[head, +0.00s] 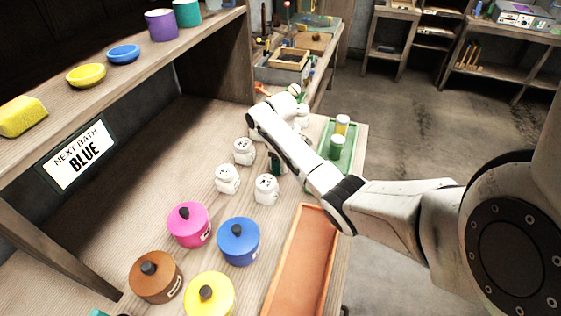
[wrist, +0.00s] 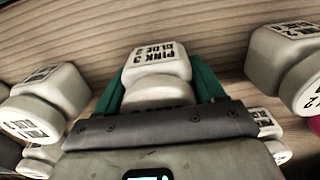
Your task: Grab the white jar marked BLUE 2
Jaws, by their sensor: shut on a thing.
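My gripper (wrist: 158,75) has its green fingers shut around a white jar (wrist: 155,62). The jar is in the middle of the wrist view, and its label shows upside down and seems to read PINK 3, BLUE 2. In the head view my gripper (head: 276,163) is mostly behind my arm, and the held jar cannot be made out there. Other white jars stand close by on the bench: one (head: 244,151) at the back, one (head: 227,179) at the left and one (head: 266,188) in front.
Pink (head: 188,224), blue (head: 238,241), brown (head: 156,276) and yellow (head: 210,297) lidded pots stand at the front. An orange tray (head: 304,255) lies along the bench edge; a green tray (head: 353,150) holds two jars. A sign (head: 78,157) reads NEXT BATH BLUE under the shelf.

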